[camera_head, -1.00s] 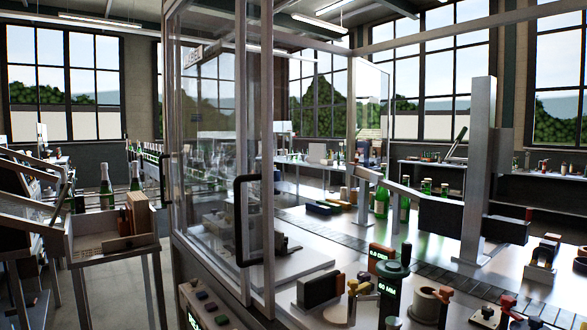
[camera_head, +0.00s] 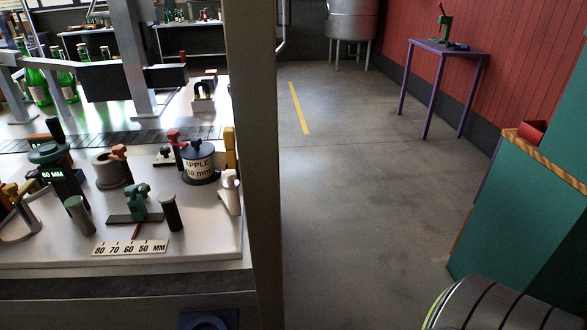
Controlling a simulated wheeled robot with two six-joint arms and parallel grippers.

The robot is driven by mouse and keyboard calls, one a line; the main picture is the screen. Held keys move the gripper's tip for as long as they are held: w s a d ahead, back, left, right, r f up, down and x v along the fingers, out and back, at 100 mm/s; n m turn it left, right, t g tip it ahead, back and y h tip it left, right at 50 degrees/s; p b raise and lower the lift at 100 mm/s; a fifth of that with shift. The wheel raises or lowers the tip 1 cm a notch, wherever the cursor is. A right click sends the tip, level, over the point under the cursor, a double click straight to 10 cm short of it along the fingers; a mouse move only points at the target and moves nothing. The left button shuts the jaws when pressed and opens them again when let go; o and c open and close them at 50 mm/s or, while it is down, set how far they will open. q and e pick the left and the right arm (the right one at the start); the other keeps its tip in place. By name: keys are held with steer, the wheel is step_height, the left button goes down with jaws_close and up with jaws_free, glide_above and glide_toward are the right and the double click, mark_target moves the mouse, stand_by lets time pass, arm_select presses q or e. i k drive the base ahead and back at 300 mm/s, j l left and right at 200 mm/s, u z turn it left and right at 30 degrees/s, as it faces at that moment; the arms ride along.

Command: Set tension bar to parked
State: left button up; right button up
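Neither of my grippers is in view. I cannot tell for sure which part is the tension bar. On the machine table at left, a green clamp-like handle (camera_head: 136,203) stands behind a printed scale (camera_head: 130,247) marked 80, 70, 60, 50 MM, with a red pointer between them. A dark green knobbed post (camera_head: 60,172) shows a "60 MM" readout. A reel labelled "APPLE" (camera_head: 198,164) stands towards the table's right end. A dark horizontal block (camera_head: 118,80) is fixed on a grey upright behind.
A grey post (camera_head: 254,150) rises at the machine's right end. The concrete floor (camera_head: 350,200) beyond is open, with a yellow line. A purple table (camera_head: 450,47) stands by the red wall. A teal cabinet (camera_head: 505,215) and ribbed grey cylinder (camera_head: 500,305) are at lower right.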

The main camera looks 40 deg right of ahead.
mark_target(230, 196)
steer(key=z, duration=0.9)
steer(key=k+j+z, duration=0.6)
steer(key=k, duration=0.2)
steer(key=k+j+z, duration=0.3)
steer(key=k, duration=0.15)
